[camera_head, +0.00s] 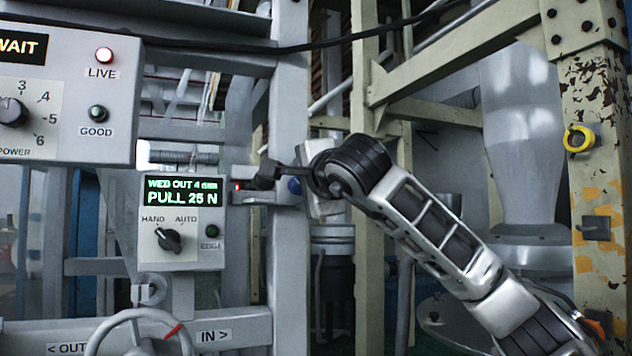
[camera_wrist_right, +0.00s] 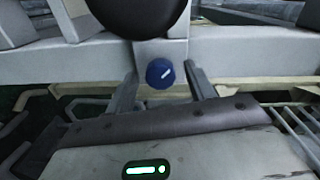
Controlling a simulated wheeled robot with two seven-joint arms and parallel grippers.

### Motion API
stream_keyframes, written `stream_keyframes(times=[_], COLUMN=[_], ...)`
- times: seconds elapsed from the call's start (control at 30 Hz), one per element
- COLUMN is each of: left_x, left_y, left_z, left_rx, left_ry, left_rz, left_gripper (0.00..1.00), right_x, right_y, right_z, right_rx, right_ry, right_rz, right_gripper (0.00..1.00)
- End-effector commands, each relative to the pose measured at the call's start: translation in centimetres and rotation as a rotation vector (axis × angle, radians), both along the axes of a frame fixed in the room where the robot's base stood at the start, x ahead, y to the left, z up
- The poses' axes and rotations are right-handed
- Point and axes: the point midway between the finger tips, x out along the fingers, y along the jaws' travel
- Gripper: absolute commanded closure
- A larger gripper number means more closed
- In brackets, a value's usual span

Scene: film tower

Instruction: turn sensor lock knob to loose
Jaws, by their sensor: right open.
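The lock knob (camera_wrist_right: 160,72) is small, round and blue with a white line slanting up to the right, on a grey bracket in the right wrist view. It also shows partly in the head view (camera_head: 294,186), at the grey post. My right gripper (camera_wrist_right: 161,82) is open, with one finger on each side of the knob. I see gaps between the fingers and the knob. In the head view my right arm reaches in from the lower right and its hand covers part of the bracket. My left gripper is not in view.
A panel (camera_head: 183,255) reads "WEB OUT 4 mm, PULL 25 N" and has a HAND/AUTO switch. A larger box (camera_head: 70,145) with lamps is upper left. A handwheel (camera_head: 100,335) is below. A dark rounded part (camera_wrist_right: 138,14) sits just above the knob. A painted frame stands right.

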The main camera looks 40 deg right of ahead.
Motion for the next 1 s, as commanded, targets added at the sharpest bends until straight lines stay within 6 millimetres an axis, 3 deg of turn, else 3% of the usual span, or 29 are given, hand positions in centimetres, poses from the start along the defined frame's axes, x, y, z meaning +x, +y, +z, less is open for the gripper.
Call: stream_keyframes(times=[0.27, 0.6, 0.8, 1.0], left_x=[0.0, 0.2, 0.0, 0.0], left_y=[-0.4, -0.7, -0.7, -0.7], left_z=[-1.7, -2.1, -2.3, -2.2], left_rx=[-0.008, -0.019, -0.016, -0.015], left_ry=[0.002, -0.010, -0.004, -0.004], left_rz=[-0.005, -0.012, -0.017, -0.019], left_gripper=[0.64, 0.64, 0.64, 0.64], right_x=[-5.4, -12.7, -14.7, -15.0], right_y=[1.3, 3.1, 3.6, 3.7], right_z=[-0.1, 0.3, 0.5, 0.5], right_rx=[-0.003, -0.003, -0.003, -0.002], right_ry=[-0.008, -0.005, -0.003, -0.001], right_rz=[0.003, 0.002, 0.003, 0.001], right_gripper=[0.46, 0.46, 0.46, 0.46])
